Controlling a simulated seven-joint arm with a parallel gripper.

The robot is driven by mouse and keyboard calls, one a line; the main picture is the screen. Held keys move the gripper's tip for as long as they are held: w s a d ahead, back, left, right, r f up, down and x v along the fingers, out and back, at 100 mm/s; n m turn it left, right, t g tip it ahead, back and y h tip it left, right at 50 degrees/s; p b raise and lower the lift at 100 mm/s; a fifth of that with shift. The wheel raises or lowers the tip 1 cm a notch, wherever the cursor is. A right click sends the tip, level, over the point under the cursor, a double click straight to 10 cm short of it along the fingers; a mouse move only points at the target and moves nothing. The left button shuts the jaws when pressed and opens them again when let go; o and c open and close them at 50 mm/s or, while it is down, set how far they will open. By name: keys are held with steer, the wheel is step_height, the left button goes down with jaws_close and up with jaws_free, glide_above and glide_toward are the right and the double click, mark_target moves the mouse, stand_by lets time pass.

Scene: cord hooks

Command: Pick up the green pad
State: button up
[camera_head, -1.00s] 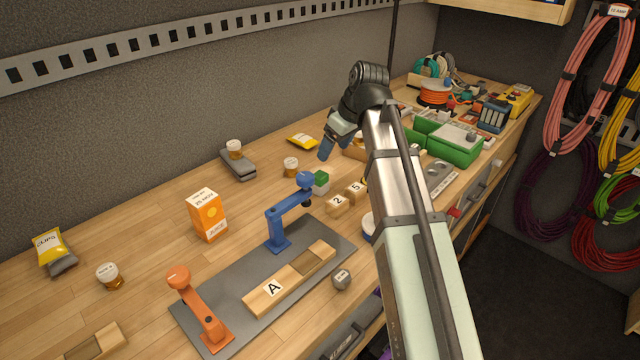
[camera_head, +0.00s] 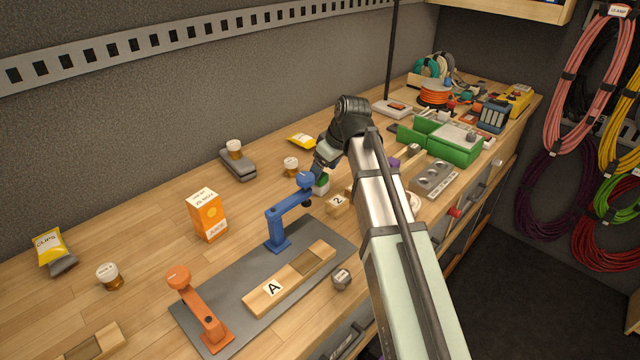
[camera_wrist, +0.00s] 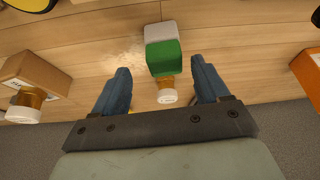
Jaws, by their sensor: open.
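The green pad (camera_wrist: 164,57) shows in the wrist view with a pale grey-white part (camera_wrist: 160,32) against it. It lies between and just beyond the tips of my gripper's blue fingers (camera_wrist: 163,75), with a gap on each side. My gripper is open and empty. In the head view, my gripper (camera_head: 317,168) hangs right above the green pad (camera_head: 323,179), behind the top of the blue hook stand (camera_head: 277,225). The fingertips and part of the pad are hidden there.
A white-capped bottle (camera_wrist: 167,95) stands near the pad; it also shows in the head view (camera_head: 290,166). A block marked 2 (camera_head: 338,204) is to the right. An orange juice carton (camera_head: 207,215) and orange stand (camera_head: 200,310) are left. Open wood lies between carton and bottle.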

steer(key=shift+s+x, duration=0.15)
steer(key=shift+x, duration=1.1)
steer(key=shift+s+x, duration=0.2)
steer(key=shift+x, duration=1.1)
steer(key=shift+c, duration=0.4)
steer(key=c, duration=1)
steer(key=shift+r, duration=0.1)
